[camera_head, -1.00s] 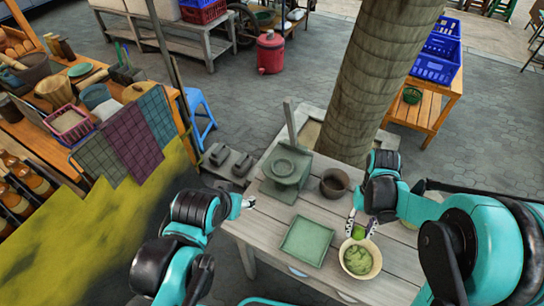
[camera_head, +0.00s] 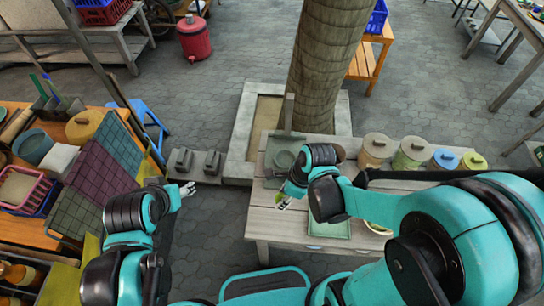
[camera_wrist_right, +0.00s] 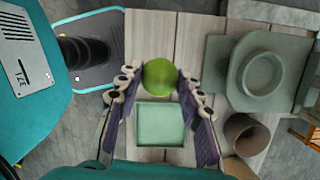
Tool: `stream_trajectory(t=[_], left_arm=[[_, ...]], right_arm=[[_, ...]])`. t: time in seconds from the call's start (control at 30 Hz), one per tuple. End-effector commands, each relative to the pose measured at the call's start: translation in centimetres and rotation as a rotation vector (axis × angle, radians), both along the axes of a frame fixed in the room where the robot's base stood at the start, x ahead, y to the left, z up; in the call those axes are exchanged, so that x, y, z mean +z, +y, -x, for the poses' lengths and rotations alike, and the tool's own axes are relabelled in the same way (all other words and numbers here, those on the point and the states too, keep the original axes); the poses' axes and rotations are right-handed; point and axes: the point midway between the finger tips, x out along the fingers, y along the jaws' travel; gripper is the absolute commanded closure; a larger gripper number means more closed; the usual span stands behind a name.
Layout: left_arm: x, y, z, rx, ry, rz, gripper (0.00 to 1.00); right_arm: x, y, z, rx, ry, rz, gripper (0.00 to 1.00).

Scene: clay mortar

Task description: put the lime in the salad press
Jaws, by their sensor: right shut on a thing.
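My right gripper (camera_wrist_right: 160,88) is shut on a green lime (camera_wrist_right: 161,77), held between its two fingers above the table. In the head view this gripper (camera_head: 283,202) hangs near the table's left part, in front of the salad press (camera_head: 281,158). The press is grey-green with a round raised ring; my right arm partly hides it. In the right wrist view the press (camera_wrist_right: 238,77) lies to the right of the lime, apart from it. My left gripper (camera_head: 187,189) looks open and empty, left of the table.
A square green tray (camera_wrist_right: 160,124) lies on the wooden table (camera_head: 265,224). A brown pot (camera_wrist_right: 240,131) stands near the press. Several lidded canisters (camera_head: 412,154) line the table's back right. A thick trunk (camera_head: 325,70) rises behind.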

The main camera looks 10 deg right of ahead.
Motion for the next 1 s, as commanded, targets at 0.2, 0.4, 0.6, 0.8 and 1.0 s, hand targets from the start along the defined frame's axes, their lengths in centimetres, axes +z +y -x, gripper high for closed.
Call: stream_trajectory(t=[0.2, 0.4, 0.6, 0.8, 1.0], left_arm=[[-0.5, 0.0, 0.0, 0.0, 0.0, 0.0, 0.43], [-1.2, 0.0, 0.0, 0.0, 0.0, 0.0, 0.43], [-1.8, 0.0, 0.0, 0.0, 0.0, 0.0, 0.43], [-2.0, 0.0, 0.0, 0.0, 0.0, 0.0, 0.43], [-2.4, 0.0, 0.0, 0.0, 0.0, 0.0, 0.43]], right_arm=[[-0.1, -0.9, -3.2, -0.038, 0.0, 0.0, 0.92], [-0.1, -2.4, -8.7, -0.035, 0.0, 0.0, 0.92], [-0.1, -3.8, -13.6, -0.033, 0.0, 0.0, 0.92], [0.0, -4.5, -15.9, -0.033, 0.0, 0.0, 0.92], [-0.2, -5.0, -17.5, -0.033, 0.001, 0.0, 0.92]])
